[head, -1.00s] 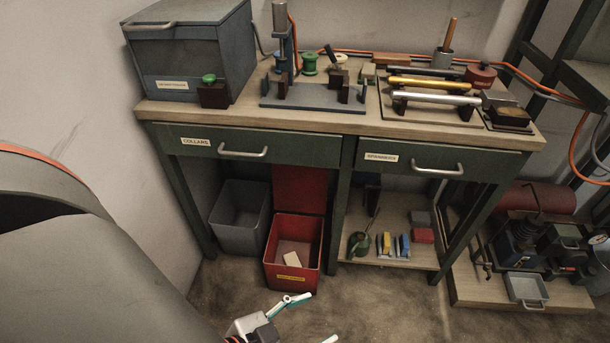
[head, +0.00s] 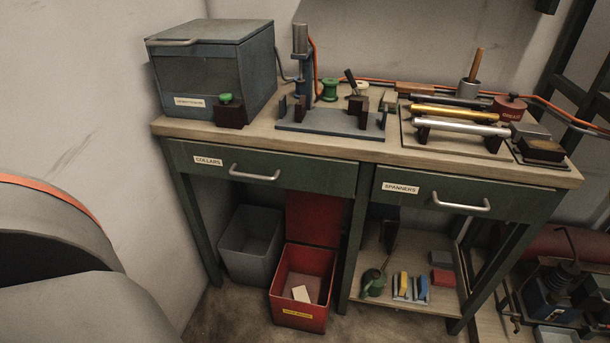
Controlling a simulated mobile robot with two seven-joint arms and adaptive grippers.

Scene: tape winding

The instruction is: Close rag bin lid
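The red rag bin (head: 300,318) stands on the floor under the left part of the workbench. It has a yellow label on its front. Its red lid (head: 312,220) stands upright at the back of the bin, so the bin is open. A pale piece (head: 301,293) lies inside it. Neither of my grippers shows now. Part of my own grey arm fills the lower left of the view.
The workbench (head: 290,142) overhangs the bin, with a closed COLLARS drawer (head: 300,176) above. A grey open bin (head: 250,245) stands to the left. A bench leg (head: 350,250) and a low shelf (head: 400,305) are to the right. Some floor shows in front.

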